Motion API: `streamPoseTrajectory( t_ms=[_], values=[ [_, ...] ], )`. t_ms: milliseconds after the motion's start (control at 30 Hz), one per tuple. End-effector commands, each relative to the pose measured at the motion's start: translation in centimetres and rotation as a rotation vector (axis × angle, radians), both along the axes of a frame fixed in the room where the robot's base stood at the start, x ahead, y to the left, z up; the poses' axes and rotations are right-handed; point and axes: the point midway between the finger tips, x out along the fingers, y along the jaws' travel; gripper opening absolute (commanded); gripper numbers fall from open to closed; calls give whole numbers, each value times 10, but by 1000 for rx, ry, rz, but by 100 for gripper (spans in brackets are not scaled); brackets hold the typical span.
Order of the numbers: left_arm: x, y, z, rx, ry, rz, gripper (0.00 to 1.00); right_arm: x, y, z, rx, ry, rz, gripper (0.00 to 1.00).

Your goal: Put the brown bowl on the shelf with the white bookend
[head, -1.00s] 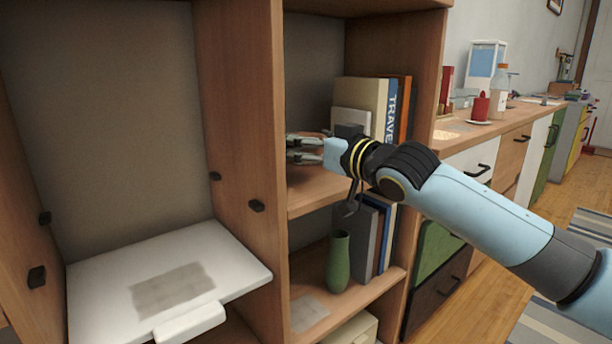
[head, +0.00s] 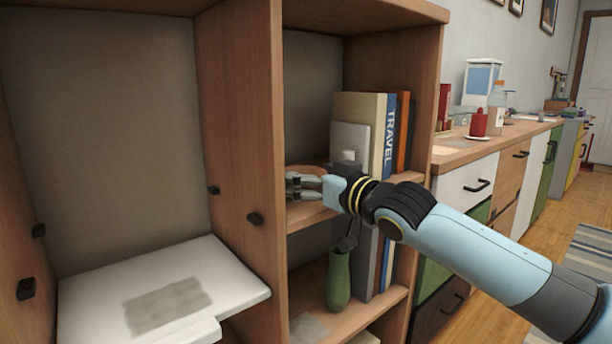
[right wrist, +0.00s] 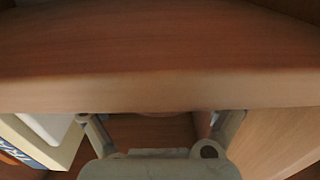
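The brown bowl (head: 308,169) shows as a curved rim on the middle shelf, just behind and above the fingers of my right gripper (head: 303,186). Most of it is hidden by the fingers. The fingers are spread apart, low over the shelf (head: 304,216). The white bookend (head: 350,138) stands upright right of the bowl, against the books. In the right wrist view the two fingers (right wrist: 160,128) are wide apart, with their tips hidden behind the shelf's edge (right wrist: 160,92). The bookend (right wrist: 45,125) shows at left there. My left gripper is not in view.
Upright books (head: 375,105) stand right of the bookend. A wooden divider (head: 240,120) bounds the bay on the left. A green vase (head: 338,280) stands on the shelf below, beside more books. A white board (head: 90,305) fills the lower left bay. Drawers and a counter lie right.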

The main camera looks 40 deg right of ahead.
Motion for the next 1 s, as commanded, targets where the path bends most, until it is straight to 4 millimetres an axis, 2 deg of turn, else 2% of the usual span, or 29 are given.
streamPoseTrajectory(
  t_ms=[200,433,700,800,1000],
  values=[
    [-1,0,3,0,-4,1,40,-4,-1,4,0,0,-1,100],
    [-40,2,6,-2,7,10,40,-33,-2,9,-3,2,2,100],
    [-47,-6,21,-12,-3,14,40,-61,-4,7,-4,0,2,100],
    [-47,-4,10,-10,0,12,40,-73,-7,-3,-12,11,2,100],
    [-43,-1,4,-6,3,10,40,-96,-8,-2,-10,7,3,100]
  ],
)
